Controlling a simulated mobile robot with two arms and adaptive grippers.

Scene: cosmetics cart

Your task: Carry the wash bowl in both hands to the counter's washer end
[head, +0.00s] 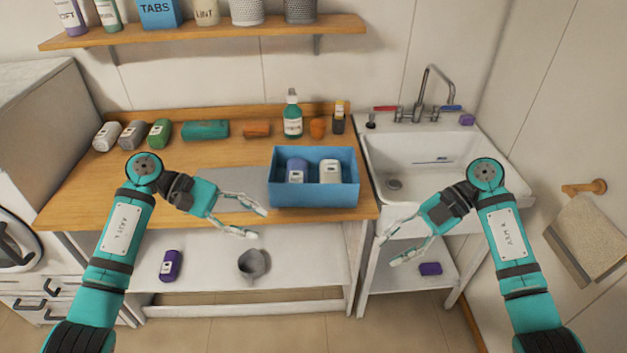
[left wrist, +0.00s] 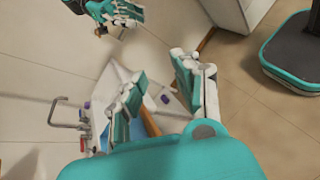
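The wash bowl appears to be the blue rectangular tub (head: 314,195) at the counter's right front, beside the sink. It stands upright and holds a purple-blue bottle (head: 297,172) and a white bottle (head: 330,171). My left gripper (head: 259,222) is open and empty, in front of the counter edge, left of and nearer than the tub. My right gripper (head: 386,251) is open and empty, in front of the sink, right of and nearer than the tub. Neither visibly touches it. The washer (head: 18,240) is at the far left. The wooden counter (head: 90,190) runs between washer and sink.
A grey mat (head: 228,182) lies left of the tub. Several bottles, a teal pack (head: 205,130) and a green pump bottle (head: 292,115) line the counter's back. The left front counter is clear. The sink (head: 420,150) adjoins at right; a shelf (head: 200,33) hangs above.

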